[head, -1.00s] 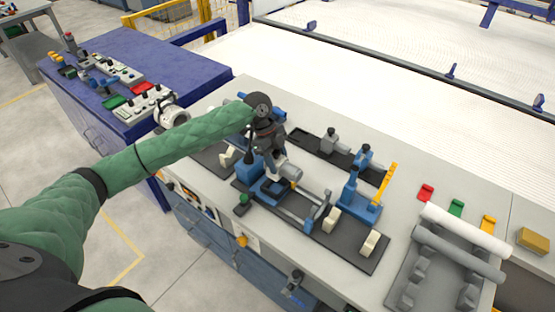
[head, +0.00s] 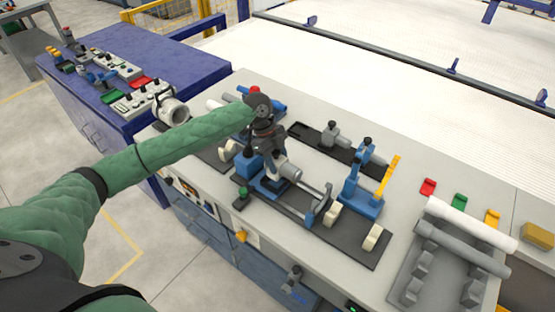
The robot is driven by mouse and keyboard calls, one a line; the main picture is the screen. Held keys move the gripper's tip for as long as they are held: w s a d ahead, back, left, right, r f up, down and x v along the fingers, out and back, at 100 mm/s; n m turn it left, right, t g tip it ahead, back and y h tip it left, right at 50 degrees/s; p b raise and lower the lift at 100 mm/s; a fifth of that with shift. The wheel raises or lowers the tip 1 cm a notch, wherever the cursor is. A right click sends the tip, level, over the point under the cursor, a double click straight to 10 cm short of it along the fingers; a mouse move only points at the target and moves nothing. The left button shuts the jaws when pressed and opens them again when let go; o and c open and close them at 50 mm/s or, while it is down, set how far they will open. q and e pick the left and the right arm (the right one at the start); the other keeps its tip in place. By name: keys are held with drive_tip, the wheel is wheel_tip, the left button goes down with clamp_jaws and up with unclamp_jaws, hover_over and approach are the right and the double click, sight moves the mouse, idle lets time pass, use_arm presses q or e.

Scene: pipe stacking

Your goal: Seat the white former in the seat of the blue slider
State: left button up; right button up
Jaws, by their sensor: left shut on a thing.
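My left gripper (head: 268,152) points down over the near dark fixture. It is shut on a small pale piece (head: 273,166), mostly hidden by the fingers, which seems to be the white former. A blue block (head: 269,186), which I take for the blue slider, lies directly below on the dark base plate (head: 345,243). A light grey cylinder (head: 290,172) with a thin rod lies beside the gripper to the right. I cannot tell whether the held piece touches the seat, which is hidden. My right gripper is not in view.
A blue stand with a yellow strip (head: 387,181) rises to the right. Cream blocks (head: 333,212) sit on the plate. A rack at right holds a white pipe (head: 470,225) and a grey pipe (head: 462,248). A blue bench (head: 190,60) with controls stands at left.

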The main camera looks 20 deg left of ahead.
sight(278, 169)
use_arm(q)
drive_tip(key=shift+f, duration=0.35)
drive_tip(key=shift+f+b, duration=0.35)
drive_tip(key=shift+f, duration=1.05)
drive_tip(key=shift+f+b, duration=0.3)
drive_tip(key=shift+b, duration=0.05)
drive_tip(key=shift+f, duration=0.15)
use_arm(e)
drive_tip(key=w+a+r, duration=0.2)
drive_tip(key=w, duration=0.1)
use_arm(q)
drive_tip(key=o, duration=1.4)
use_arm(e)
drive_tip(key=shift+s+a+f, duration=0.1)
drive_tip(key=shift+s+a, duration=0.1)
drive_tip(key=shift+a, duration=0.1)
